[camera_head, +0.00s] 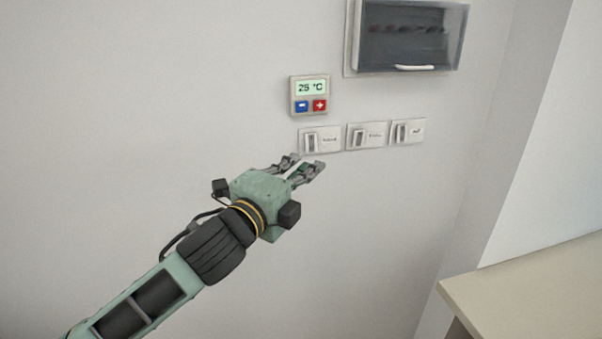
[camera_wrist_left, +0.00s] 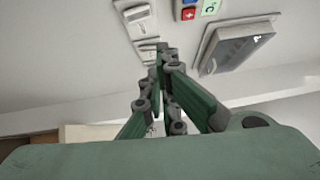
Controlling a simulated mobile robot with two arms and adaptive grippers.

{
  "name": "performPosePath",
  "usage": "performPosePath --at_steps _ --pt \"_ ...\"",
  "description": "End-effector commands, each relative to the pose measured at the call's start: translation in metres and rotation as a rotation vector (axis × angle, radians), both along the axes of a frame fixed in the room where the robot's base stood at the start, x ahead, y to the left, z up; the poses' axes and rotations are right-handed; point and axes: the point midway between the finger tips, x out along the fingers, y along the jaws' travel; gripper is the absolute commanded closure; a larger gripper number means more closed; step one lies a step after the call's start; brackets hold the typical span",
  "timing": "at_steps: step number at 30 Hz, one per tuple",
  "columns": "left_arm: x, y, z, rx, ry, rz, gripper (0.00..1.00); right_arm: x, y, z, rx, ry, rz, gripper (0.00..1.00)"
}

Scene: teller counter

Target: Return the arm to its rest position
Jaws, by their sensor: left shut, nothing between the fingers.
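My left arm comes in from the lower left in the head view. Its gripper (camera_head: 305,168) is shut and empty, just below the leftmost wall switch (camera_head: 320,139). I cannot tell whether its fingertips touch the wall. In the left wrist view the fingers of my left gripper (camera_wrist_left: 162,60) are together, with nothing between them. My right gripper is not in view.
A thermostat (camera_head: 310,95) reading 25 °C hangs above the switches. More switches (camera_head: 367,136) (camera_head: 408,131) sit to the right. A dark-fronted wall box (camera_head: 408,36) is at the top. A counter (camera_head: 540,285) stands at lower right. The wall at left is bare.

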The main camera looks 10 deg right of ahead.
Motion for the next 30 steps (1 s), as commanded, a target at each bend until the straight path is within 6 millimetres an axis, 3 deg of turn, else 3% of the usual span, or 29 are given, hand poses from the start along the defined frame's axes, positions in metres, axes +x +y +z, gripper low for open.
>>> performPosePath --at_steps 5,12,14,17,20,24,30 --pt "-0.003 0.003 0.001 -0.001 0.001 0.0 1.0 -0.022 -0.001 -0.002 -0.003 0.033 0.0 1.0" --pt "-0.002 0.003 0.0 -0.002 0.003 0.001 1.0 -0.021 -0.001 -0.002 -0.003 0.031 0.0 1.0" --pt "0.003 0.005 -0.006 -0.009 0.02 0.009 1.0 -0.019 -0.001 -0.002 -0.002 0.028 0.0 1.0" --pt "0.021 0.017 -0.033 -0.046 0.097 0.047 1.0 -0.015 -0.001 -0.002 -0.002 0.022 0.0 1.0" --pt "0.049 0.04 -0.085 -0.113 0.23 0.116 1.0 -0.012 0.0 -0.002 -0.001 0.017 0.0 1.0" --pt "0.077 0.08 -0.18 -0.22 0.443 0.234 1.0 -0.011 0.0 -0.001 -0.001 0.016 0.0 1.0" --pt "0.077 0.138 -0.323 -0.346 0.713 0.406 1.0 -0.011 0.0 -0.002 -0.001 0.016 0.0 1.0"
